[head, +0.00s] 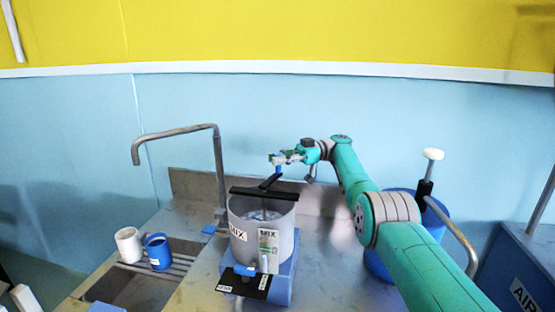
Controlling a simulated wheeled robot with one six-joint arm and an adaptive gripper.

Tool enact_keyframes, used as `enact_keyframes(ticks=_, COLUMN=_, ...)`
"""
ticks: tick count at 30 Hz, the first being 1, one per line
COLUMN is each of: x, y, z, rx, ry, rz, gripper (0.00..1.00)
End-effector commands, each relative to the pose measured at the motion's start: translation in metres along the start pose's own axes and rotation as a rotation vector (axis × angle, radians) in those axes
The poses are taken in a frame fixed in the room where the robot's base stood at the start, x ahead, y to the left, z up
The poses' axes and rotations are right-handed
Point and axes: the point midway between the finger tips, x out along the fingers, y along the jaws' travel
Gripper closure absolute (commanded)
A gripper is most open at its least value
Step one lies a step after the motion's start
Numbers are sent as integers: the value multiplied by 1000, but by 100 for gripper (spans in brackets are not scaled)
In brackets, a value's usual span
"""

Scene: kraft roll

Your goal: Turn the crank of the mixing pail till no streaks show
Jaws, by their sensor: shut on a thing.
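The mixing pail (245,213) is a grey, see-through tub with MIX labels, standing upright on a blue base (284,284) on the metal counter. A black bar (250,192) lies across its rim. The crank (267,183) is a short black arm above the bar, with a blue upright handle (279,170) at its end. My gripper (278,159) is shut on that handle, above the pail's back right side. A thin shaft goes down inside the pail. The contents look greyish through the wall; I cannot tell if streaks show.
A black panel (256,283) with small labels is in front of the pail. A tall bent tap (218,165) stands to the left. A white mug (128,245) and blue mug (158,252) sit by the sink. A blue drum with a white-knobbed pump (433,154) stands right, behind my arm.

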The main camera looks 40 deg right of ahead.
Motion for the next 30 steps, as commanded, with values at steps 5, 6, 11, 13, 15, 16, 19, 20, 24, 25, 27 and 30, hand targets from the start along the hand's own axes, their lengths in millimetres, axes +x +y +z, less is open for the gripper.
enact_keyframes(ticks=5, x=-3, y=-2, z=0, rx=3, ry=3, rz=-6, gripper=100)
enact_keyframes(ticks=6, x=-3, y=-2, z=0, rx=3, ry=4, rz=-8, gripper=100)
enact_keyframes(ticks=11, x=-2, y=-3, z=0, rx=2, ry=5, rz=-14, gripper=100)
enact_keyframes(ticks=13, x=-2, y=-3, z=0, rx=1, ry=5, rz=-15, gripper=100)
enact_keyframes(ticks=15, x=-2, y=-3, z=0, rx=1, ry=5, rz=-15, gripper=100)
enact_keyframes(ticks=16, x=-2, y=-3, z=0, rx=1, ry=5, rz=-16, gripper=100)
enact_keyframes(ticks=19, x=-1, y=-3, z=-1, rx=0, ry=5, rz=-16, gripper=100)
enact_keyframes(ticks=20, x=-1, y=-3, z=-1, rx=0, ry=5, rz=-17, gripper=100)
enact_keyframes(ticks=24, x=0, y=-3, z=-1, rx=0, ry=5, rz=-18, gripper=54)
enact_keyframes(ticks=25, x=0, y=-3, z=-1, rx=0, ry=5, rz=-18, gripper=54)
enact_keyframes(ticks=27, x=0, y=-3, z=-1, rx=0, ry=5, rz=-19, gripper=54)
enact_keyframes(ticks=30, x=0, y=-3, z=-1, rx=0, ry=5, rz=-19, gripper=54)
